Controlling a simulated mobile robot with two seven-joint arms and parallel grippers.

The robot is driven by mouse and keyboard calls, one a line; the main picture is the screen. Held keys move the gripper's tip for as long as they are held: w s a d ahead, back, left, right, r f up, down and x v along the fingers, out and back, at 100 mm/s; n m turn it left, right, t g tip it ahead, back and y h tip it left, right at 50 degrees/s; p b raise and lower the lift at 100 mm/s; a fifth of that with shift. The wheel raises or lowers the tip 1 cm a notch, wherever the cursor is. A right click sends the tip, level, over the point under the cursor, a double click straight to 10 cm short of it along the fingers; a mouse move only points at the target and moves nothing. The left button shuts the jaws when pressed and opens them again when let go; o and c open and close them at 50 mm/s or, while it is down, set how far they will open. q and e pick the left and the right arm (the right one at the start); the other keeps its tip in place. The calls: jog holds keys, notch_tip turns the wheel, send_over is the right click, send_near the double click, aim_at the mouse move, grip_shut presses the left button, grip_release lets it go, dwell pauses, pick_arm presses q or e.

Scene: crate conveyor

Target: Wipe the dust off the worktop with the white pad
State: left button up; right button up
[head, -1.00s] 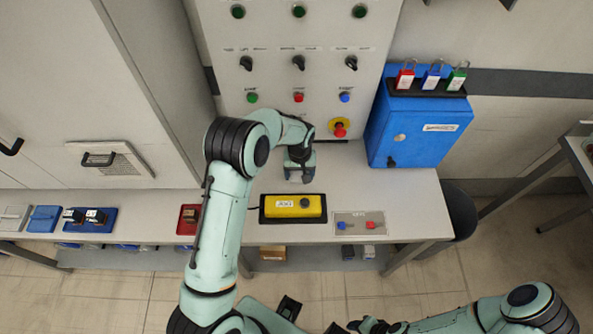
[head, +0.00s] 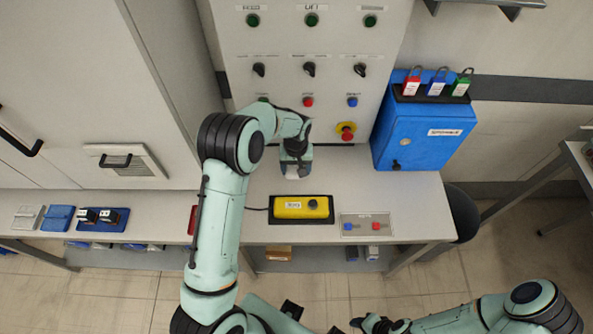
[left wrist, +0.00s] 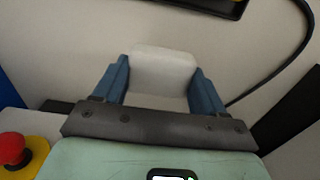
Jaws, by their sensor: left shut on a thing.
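My left gripper (head: 295,170) is over the grey worktop (head: 365,190), behind the yellow pendant and in front of the control panel. It is shut on the white pad (left wrist: 164,68), which shows between its two blue fingers in the left wrist view. In the head view the pad (head: 291,174) is mostly covered by the gripper; I cannot tell for sure whether it touches the worktop. No dust can be made out on the worktop. My right gripper (head: 372,325) shows only as a dark part at the bottom edge, and its fingers are unclear.
A yellow pendant (head: 302,207) with a cable lies in a black tray near the front edge. A blue cabinet (head: 420,135) with padlocks stands at the right. A red emergency stop (head: 347,132) is on the panel.

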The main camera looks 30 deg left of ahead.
pick_arm(q)
jog(key=shift+r+p, duration=0.7)
jog(key=shift+r, duration=1)
pick_arm(e)
jog(key=shift+w+d+r, duration=0.15)
jog(key=shift+w+r, duration=0.15)
jog(key=shift+r, duration=0.3)
jog(key=shift+w+d+r, duration=0.15)
jog(key=shift+w+r, duration=0.15)
jog(key=shift+r, duration=0.25)
